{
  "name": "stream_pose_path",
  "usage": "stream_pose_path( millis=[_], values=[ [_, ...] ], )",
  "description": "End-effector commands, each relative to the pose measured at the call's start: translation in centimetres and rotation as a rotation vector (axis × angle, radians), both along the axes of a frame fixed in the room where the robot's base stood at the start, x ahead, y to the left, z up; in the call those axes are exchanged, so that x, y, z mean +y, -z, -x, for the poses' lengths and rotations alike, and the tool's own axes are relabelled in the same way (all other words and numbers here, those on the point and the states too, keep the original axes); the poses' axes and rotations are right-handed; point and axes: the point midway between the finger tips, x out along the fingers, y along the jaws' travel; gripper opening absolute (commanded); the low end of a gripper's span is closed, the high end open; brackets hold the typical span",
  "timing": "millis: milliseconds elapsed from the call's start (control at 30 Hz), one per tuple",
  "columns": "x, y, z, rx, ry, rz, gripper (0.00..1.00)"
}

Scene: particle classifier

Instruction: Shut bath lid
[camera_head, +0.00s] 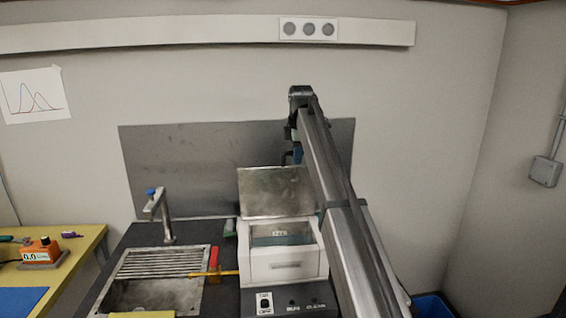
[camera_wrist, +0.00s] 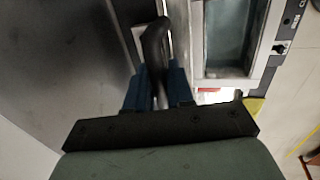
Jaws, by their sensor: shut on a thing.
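The bath (camera_head: 284,268) is a white box with an open top, right of the sink in the head view. Its metal lid (camera_head: 268,193) stands raised at the back of the opening. In the wrist view the bath's open basin (camera_wrist: 228,38) shows at upper right. My gripper (camera_wrist: 160,76) has blue fingers closed on a dark handle (camera_wrist: 155,42), which appears to be the lid's. In the head view my gripper (camera_head: 296,154) is by the upper right of the lid, partly hidden by my arm.
A sink with a slatted rack (camera_head: 162,262) and a tap (camera_head: 160,212) stand left of the bath. A red and yellow tool (camera_head: 213,264) lies between them. A steel panel (camera_head: 180,165) covers the wall behind. A yellow table (camera_head: 85,245) is at far left.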

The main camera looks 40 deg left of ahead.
Motion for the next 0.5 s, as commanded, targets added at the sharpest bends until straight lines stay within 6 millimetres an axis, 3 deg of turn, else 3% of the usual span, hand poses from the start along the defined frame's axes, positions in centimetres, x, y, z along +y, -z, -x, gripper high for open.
stream_pose_path(
  millis=[500],
  values=[
    [-1.4, 0.1, 1.4, 0.001, -0.001, 0.001, 0.07]
  ],
)
